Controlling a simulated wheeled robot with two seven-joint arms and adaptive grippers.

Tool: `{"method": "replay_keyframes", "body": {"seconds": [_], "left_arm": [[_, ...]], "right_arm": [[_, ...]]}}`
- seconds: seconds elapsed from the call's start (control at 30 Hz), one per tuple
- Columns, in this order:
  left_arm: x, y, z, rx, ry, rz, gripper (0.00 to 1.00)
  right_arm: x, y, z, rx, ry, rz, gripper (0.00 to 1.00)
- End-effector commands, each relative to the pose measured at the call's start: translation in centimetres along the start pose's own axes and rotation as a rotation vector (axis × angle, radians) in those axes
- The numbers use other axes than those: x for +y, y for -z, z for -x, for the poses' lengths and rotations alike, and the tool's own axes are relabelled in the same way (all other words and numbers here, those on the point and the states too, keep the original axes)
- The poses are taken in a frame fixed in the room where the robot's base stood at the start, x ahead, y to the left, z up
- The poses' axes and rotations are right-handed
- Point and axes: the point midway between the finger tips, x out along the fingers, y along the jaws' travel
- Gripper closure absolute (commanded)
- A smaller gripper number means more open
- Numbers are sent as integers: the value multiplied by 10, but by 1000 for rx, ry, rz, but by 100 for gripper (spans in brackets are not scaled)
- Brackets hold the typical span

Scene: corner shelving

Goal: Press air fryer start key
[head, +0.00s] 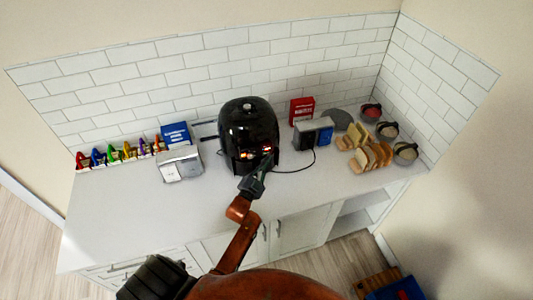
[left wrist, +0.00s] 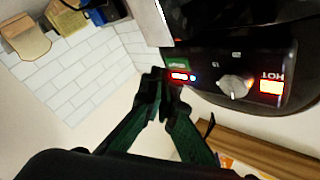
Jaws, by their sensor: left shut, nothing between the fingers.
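The black air fryer (head: 248,125) stands on the white counter against the tiled wall. Its front panel has a lit red display (head: 267,149) and a small pale knob. In the left wrist view the panel shows a red and blue lit strip (left wrist: 182,76), a pale knob (left wrist: 235,86) and an orange-lit square (left wrist: 271,87) beside the word HOT. My left gripper (head: 264,162) is shut and empty just in front of the panel. Its fingertips (left wrist: 163,80) are close beside the lit strip. I cannot tell if they touch the panel. My right gripper is not in view.
A silver toaster (head: 180,165) and a row of colored items stand to the left. A grey and blue appliance (head: 314,133), a red box (head: 301,111), bread slices (head: 370,157) and several bowls stand to the right. A dark cable lies beside the fryer. The front left counter is clear.

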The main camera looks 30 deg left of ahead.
Motion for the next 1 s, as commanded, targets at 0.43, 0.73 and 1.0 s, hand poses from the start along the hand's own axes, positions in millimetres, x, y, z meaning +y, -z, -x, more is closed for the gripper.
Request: {"method": "replay_keyframes", "body": {"seconds": [0.43,0.73,1.0], "left_arm": [[14,16,20,0,0,3,100],[25,26,35,0,1,1,100],[25,26,35,0,0,0,100]], "right_arm": [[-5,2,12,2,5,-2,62],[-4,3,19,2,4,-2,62],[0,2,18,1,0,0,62]]}}
